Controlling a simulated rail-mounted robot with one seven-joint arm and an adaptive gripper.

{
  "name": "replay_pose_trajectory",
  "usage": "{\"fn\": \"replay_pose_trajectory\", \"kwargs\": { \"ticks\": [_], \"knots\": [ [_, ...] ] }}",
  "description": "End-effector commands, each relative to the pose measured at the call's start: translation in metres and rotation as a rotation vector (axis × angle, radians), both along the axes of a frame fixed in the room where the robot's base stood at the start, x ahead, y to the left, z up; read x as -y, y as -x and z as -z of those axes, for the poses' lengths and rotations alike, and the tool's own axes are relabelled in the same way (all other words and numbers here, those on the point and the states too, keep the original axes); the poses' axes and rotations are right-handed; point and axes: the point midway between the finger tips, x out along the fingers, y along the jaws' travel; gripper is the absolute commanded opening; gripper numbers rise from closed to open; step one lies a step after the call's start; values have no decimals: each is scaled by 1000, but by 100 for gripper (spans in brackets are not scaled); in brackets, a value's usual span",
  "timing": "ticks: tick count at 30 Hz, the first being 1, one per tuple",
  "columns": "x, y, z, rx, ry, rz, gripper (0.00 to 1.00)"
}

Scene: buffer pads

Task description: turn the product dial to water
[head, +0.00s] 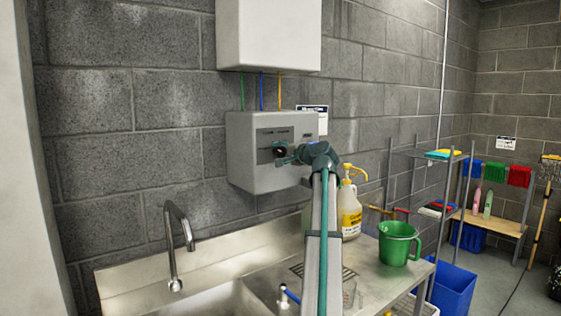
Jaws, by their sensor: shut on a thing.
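The grey dispenser box (246,169) hangs on the block wall above the sink, with a dark panel on its front. The black product dial (280,150) sits on that panel. My gripper (285,154) is at the panel's front, shut on the dial. My arm comes up from the bottom of the view and hides the right part of the box's front. The dial's pointer and the label texts are too small to read.
A steel sink with a tap (172,240) lies below. A yellow-topped pump bottle (350,215) and green jug (398,243) stand right of my arm. A white cabinet (268,35) hangs above, joined by coloured tubes. A blue bin (454,290) and shelves stand farther right.

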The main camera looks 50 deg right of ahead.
Motion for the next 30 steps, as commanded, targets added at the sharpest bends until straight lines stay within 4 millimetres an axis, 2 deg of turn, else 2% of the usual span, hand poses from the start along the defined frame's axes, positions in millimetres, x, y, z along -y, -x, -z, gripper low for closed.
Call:
{"fn": "replay_pose_trajectory", "kwargs": {
  "ticks": [9, 26, 27, 30],
  "knots": [
    [0, 0, 3, -41, 141, -1, 12],
    [0, 0, 1, -52, 175, 0, 12],
    [0, 0, 1, -52, 175, 0, 48],
    [0, 0, 1, -51, 174, 0, 65]
  ]
}}
